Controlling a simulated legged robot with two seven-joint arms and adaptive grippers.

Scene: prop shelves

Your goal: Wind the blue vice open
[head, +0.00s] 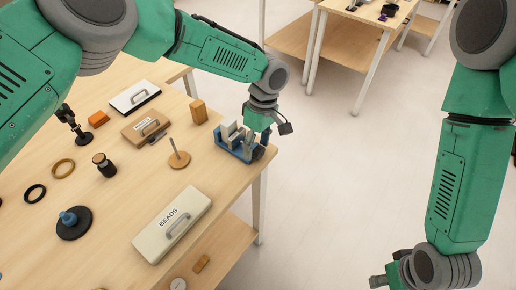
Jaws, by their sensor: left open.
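The blue vice (244,154) stands near the right corner of the wooden table, with pale grey jaws on top. A gap shows between the jaws, but the handle is hard to make out. My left gripper (276,133) points down at the right end of the vice, beyond the table's edge. It is open, with one dark finger splayed to the right. I cannot tell whether it touches the vice. My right gripper (378,282) is at the bottom right, over the floor and away from the vice. Its fingers are too small and cut off to judge.
A lidded box marked BEADS (172,228) lies at the table's front. A wooden disc with a peg (179,158) and an upright wooden block (198,111) stand left of the vice. Floor to the right is clear.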

